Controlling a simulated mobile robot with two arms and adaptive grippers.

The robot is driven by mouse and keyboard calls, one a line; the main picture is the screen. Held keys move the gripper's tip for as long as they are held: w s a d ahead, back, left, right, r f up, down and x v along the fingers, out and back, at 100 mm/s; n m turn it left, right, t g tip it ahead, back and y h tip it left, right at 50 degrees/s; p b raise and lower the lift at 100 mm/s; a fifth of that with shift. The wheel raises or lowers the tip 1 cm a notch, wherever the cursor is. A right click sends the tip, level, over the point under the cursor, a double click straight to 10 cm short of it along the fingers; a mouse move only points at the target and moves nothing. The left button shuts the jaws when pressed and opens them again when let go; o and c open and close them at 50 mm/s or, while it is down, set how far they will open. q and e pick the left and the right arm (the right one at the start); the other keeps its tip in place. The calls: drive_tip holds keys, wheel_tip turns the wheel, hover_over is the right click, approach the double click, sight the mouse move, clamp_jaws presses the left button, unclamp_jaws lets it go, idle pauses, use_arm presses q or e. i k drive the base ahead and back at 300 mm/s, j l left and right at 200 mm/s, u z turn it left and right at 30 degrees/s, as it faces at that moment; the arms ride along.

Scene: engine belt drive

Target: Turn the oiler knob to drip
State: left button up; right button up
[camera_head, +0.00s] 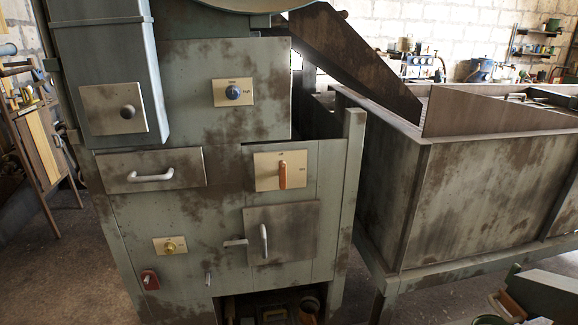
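A small brass-yellow knob (170,246) sits on a cream plate at the lower left of the green machine's front; it looks most like the oiler knob, but its lettering is too small to read. A blue-grey knob (233,92) sits on another cream plate higher up, with small labels around it. An orange-brown lever (282,175) points downward on a third cream plate at the middle right. Neither of my grippers shows in the head view, and nothing touches these controls.
A large rusty bin (485,190) stands at the right. Bare floor (60,270) shows at the lower left.

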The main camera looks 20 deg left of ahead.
sight(170, 247)
drive_tip(key=u, duration=1.45)
